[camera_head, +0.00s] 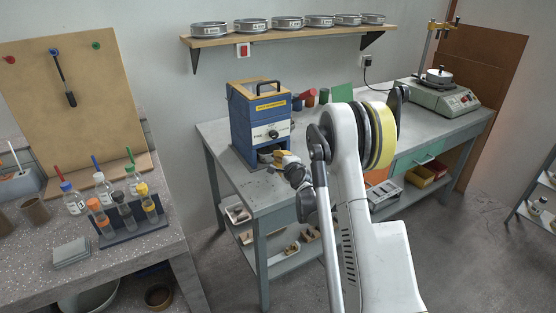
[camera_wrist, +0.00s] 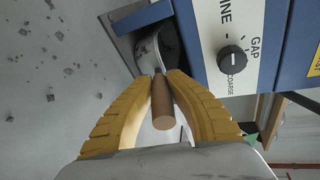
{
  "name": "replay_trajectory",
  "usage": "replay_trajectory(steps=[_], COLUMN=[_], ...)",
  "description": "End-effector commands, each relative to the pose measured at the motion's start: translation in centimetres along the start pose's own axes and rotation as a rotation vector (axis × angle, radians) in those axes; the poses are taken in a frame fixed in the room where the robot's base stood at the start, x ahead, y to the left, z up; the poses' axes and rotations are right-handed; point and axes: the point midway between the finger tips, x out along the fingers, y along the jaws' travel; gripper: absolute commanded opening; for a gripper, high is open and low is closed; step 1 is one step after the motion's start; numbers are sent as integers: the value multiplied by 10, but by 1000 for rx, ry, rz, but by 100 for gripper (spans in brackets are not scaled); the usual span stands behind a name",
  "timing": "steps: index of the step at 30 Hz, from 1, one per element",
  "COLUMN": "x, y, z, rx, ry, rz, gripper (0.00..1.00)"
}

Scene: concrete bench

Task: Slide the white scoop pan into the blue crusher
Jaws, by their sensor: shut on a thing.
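The blue crusher (camera_head: 247,125) stands on the grey bench, with a black handle on top and a dial on its front. In the wrist view its blue and white front (camera_wrist: 200,45) fills the upper right. The scoop pan (camera_wrist: 148,52) is pale, with a brown handle (camera_wrist: 163,108). It lies low at the crusher's base opening, and its far part is hidden by the crusher and fingers. My gripper (camera_wrist: 163,85) has yellow fingers, shut on the pan's handle. In the head view my gripper (camera_head: 284,159) is right in front of the crusher's base.
A scale with a pan (camera_head: 438,92) stands at the far right. A shelf of sieves (camera_head: 286,32) hangs above. A speckled table (camera_head: 140,250) is at left.

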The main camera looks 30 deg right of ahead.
Motion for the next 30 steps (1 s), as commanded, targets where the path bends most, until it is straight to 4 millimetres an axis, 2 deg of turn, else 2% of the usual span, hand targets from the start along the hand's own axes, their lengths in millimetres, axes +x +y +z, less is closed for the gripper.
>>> replay_trajectory(steps=[6,7,9,20,23,30], x=[0,0,0,-5,-18,-72], y=[0,0,0,0,0,0], z=[0,0,0,0,0,0], rx=[0,0,0,0,1,1], ry=[0,0,0,0,0,1], rz=[0,0,0,0,0,0], gripper=[0,22,38,38,38,38])
